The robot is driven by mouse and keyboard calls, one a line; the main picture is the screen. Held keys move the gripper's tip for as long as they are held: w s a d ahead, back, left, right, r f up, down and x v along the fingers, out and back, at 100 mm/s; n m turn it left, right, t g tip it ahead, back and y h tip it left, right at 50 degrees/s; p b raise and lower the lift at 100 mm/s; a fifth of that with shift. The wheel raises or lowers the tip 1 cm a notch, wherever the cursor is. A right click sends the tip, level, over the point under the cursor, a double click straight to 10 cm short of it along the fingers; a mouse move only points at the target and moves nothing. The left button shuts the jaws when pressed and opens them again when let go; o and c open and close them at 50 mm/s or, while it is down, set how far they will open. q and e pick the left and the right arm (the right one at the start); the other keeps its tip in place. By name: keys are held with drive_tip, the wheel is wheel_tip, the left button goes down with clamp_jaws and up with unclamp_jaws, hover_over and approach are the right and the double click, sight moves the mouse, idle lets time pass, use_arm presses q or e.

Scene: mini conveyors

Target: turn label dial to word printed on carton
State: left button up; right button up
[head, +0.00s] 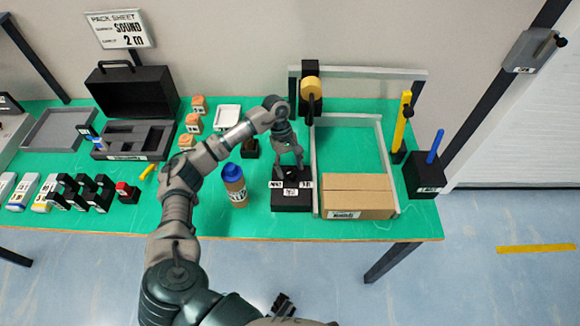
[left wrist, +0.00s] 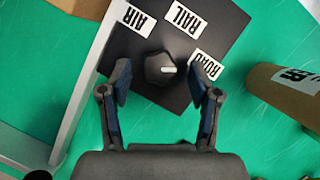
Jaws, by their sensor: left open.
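A dark dial knob (left wrist: 158,68) with a white pointer mark sits on a black box (head: 291,199). White labels AIR (left wrist: 133,19), RAIL (left wrist: 185,20) and ROAD (left wrist: 205,66) surround it. The mark points right in the left wrist view, towards the ROAD label. My left gripper (head: 289,160) is open above the box; in the left wrist view its fingertips (left wrist: 160,76) are on both sides of the knob. I cannot tell whether they touch it. A brown carton (head: 358,191) lies right of the box; its front label is too small to read.
A brown bottle with a blue cap (head: 233,185) stands close left of the dial box. A grey metal frame (head: 315,150) rises behind and beside the carton. Yellow (head: 401,120) and blue (head: 436,146) upright handles stand at right. Green table is free behind the carton.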

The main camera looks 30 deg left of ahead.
use_arm(q)
drive_tip(key=shift+r, duration=0.45)
drive_tip(key=v, duration=1.1)
drive_tip(key=shift+w+a, duration=0.15)
drive_tip(key=shift+a, duration=0.15)
drive_tip(key=shift+d, duration=0.15)
